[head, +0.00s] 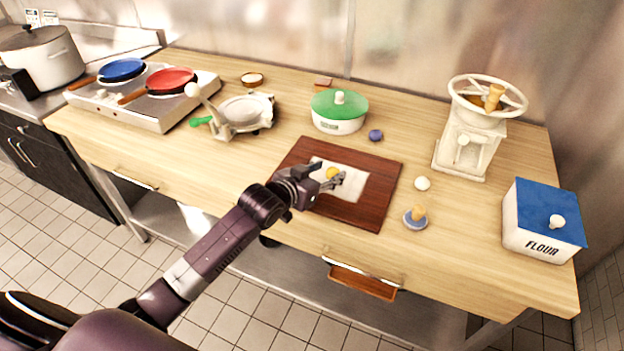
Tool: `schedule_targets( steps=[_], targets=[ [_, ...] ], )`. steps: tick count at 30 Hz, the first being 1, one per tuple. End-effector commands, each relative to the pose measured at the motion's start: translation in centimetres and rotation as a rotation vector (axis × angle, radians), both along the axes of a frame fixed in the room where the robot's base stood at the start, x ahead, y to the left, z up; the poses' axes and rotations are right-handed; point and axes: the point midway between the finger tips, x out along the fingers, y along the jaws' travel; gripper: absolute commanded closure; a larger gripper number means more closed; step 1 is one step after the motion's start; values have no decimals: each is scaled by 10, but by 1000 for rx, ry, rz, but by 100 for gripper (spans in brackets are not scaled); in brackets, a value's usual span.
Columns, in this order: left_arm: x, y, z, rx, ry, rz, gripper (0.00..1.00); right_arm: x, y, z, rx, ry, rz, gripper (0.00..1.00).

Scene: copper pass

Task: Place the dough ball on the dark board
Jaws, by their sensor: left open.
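The dark board (378,204) is a reddish-brown slab lying flat near the middle of the table, with a pale sheet (352,193) on it. A small yellow ball, which looks like the dough ball (332,173), shows over the sheet. My left gripper (339,183) reaches in over the board from the lower left. It is open, with its fingertips right beside the yellow ball. I cannot tell whether the ball touches the fingers or the sheet. My right gripper is not in view.
A white ball (422,183) and a wooden-knobbed stamp (416,217) lie right of the board. A green-lidded pot (339,112) and a purple knob-like item (375,135) stand behind it. A press (240,115) is at left; a grinder (470,140) and flour box (542,222) are at right.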

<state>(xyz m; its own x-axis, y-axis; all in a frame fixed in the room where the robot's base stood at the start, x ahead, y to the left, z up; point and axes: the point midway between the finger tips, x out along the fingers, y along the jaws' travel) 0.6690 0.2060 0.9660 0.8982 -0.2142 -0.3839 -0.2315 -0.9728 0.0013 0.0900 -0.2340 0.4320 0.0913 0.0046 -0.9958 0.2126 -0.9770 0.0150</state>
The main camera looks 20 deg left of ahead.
Motion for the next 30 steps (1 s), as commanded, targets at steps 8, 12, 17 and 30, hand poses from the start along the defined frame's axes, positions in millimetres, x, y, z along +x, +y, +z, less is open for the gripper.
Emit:
schedule_targets(
  steps=[8, 12, 17, 30],
  targets=[
    [-45, 11, 17, 2, 0, 0, 55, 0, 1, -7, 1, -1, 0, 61],
    [-65, 15, 26, 3, 1, -1, 55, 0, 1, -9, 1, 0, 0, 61],
    [-82, 20, 34, 1, 0, 1, 55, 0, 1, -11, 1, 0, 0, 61],
    [-90, 22, 39, 1, 0, 1, 55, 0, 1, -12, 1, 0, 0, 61]
  ],
)
